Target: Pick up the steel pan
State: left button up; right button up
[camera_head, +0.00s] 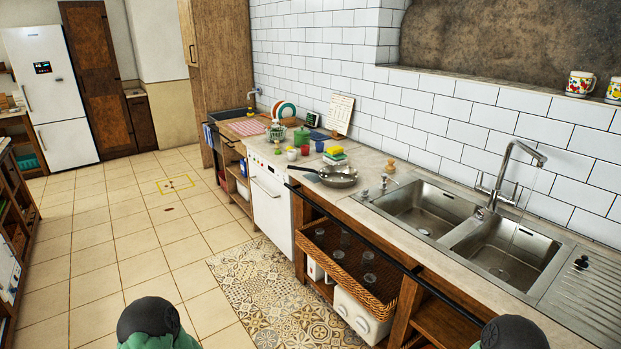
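The steel pan (339,178) sits on the countertop, left of the double sink and near the counter's front edge. Its handle points left along the counter. Neither of my grippers is in view. Only rounded dark and green parts, which look like parts of my arms, show at the bottom edge. Nothing touches the pan that I can see.
A steel double sink (470,237) with a tap is right of the pan. Stacked sponges (334,156), a green pot (301,136) and colored cups stand behind and left of it. Below are a dark rail and a wicker basket (385,287).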

aim_at(340, 177)
jog(key=i+j, duration=0.95)
jog(key=i, duration=0.2)
